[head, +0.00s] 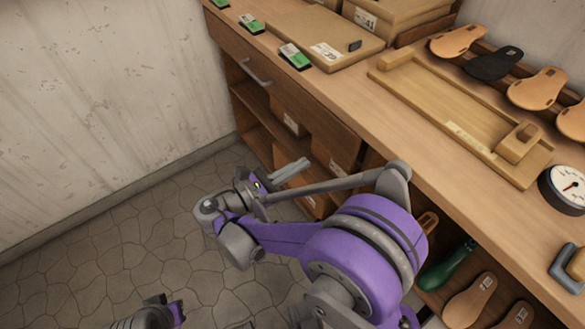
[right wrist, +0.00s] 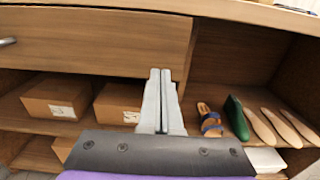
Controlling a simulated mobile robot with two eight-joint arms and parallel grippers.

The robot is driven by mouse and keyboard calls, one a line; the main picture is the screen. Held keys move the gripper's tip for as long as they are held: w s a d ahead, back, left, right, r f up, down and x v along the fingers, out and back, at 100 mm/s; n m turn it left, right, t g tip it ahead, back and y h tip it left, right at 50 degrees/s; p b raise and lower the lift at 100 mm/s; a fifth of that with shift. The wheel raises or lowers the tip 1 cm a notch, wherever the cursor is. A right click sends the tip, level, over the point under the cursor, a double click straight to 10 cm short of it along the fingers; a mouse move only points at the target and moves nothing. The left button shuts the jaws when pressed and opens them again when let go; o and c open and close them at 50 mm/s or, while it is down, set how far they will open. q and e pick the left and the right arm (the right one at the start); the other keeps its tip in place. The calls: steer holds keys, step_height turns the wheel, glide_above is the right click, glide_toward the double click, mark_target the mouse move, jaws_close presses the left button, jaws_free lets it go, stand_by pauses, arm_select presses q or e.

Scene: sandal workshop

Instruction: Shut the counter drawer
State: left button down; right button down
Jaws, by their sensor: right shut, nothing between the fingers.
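The counter drawer (head: 300,101) has a wooden front under the counter top, with a grey bar handle (head: 255,73). No drawer interior shows, and its front looks close to flush; I cannot tell if a small gap remains. In the right wrist view the drawer front (right wrist: 100,40) fills the upper left, its handle (right wrist: 8,41) at the left edge. My right gripper (head: 304,164) is shut and empty, low in front of the counter.
Shelves below hold cardboard boxes (right wrist: 57,96), a sandal (right wrist: 209,120), a green last (right wrist: 236,117) and soles. The counter top carries a flat carton (head: 322,40), a wooden jig (head: 455,105), a round gauge (head: 565,187) and soles. The floor on the left is clear.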

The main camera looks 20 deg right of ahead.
mark_target(339, 142)
steer(key=b+x, duration=0.1)
steer(key=x, duration=0.8)
steer(key=shift+d, duration=0.2)
steer(key=shift+w+d, duration=0.1)
steer(key=x, duration=0.4)
steer(key=shift+d+r, duration=0.15)
